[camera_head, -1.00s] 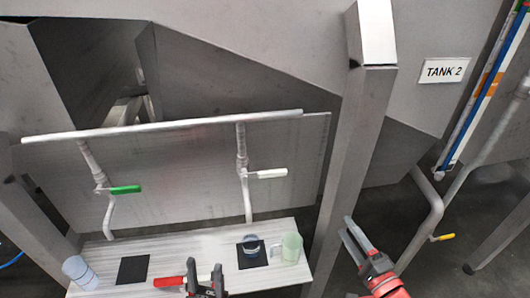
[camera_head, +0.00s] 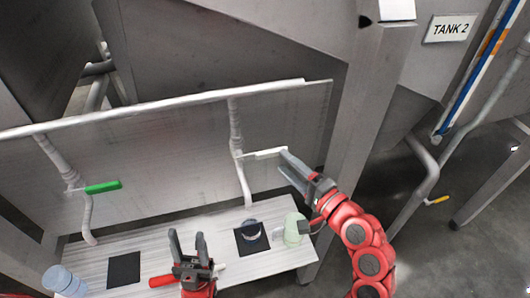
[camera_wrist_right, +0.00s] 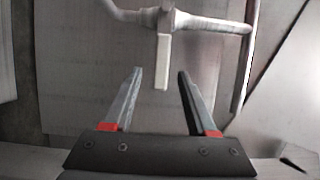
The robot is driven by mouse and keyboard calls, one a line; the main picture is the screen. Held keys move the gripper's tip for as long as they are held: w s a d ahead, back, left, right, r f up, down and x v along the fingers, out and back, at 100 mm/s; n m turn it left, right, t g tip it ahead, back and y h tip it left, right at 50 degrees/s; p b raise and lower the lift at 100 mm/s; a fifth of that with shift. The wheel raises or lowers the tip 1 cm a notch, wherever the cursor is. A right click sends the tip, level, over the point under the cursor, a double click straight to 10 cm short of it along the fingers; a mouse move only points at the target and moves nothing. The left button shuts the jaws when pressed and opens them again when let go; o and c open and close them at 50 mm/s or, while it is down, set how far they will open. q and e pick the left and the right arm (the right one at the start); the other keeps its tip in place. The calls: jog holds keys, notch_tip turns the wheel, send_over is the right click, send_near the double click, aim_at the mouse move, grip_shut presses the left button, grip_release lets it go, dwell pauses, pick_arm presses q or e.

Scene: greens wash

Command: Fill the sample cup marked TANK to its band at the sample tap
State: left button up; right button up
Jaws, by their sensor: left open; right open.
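A clear cup with a dark blue band (camera_head: 251,230) stands on the right black pad, below the spout of the white-handled tap (camera_head: 236,140); I cannot read a mark on it. The tap's white handle (camera_head: 264,154) points right, roughly level. My right gripper (camera_head: 283,160) is open, its fingertips close to the handle's free end. In the right wrist view the white handle (camera_wrist_right: 163,62) lies ahead, in line with the gap between the open fingers (camera_wrist_right: 160,74); I cannot tell whether they touch. My left gripper (camera_head: 187,242) is open and empty over the bench.
A pale green mug (camera_head: 293,229) stands right of the cup, near my right forearm. A bare black pad (camera_head: 124,270) and stacked clear cups (camera_head: 63,281) are at left. A red-handled item (camera_head: 161,281) lies beside my left gripper. A green-handled tap (camera_head: 103,187) hangs left.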

aim_at(275, 154)
jog(key=shift+w+a+r+p, duration=0.2)
jog(key=shift+w+a+p, duration=0.25)
jog(key=shift+p, duration=0.2)
jog(key=shift+w+a+r+p, duration=0.2)
jog(key=shift+w+a+p, duration=0.25)
jog(key=shift+p, duration=0.15)
jog(key=p+x, duration=0.2)
jog(key=x, duration=0.3)
jog(key=shift+w+f, duration=0.1)
jog(key=shift+f, duration=0.05)
jog(key=shift+w+a+f, duration=0.2)
jog(key=shift+w+a, duration=0.05)
jog(key=shift+w, duration=0.1)
grip_shut()
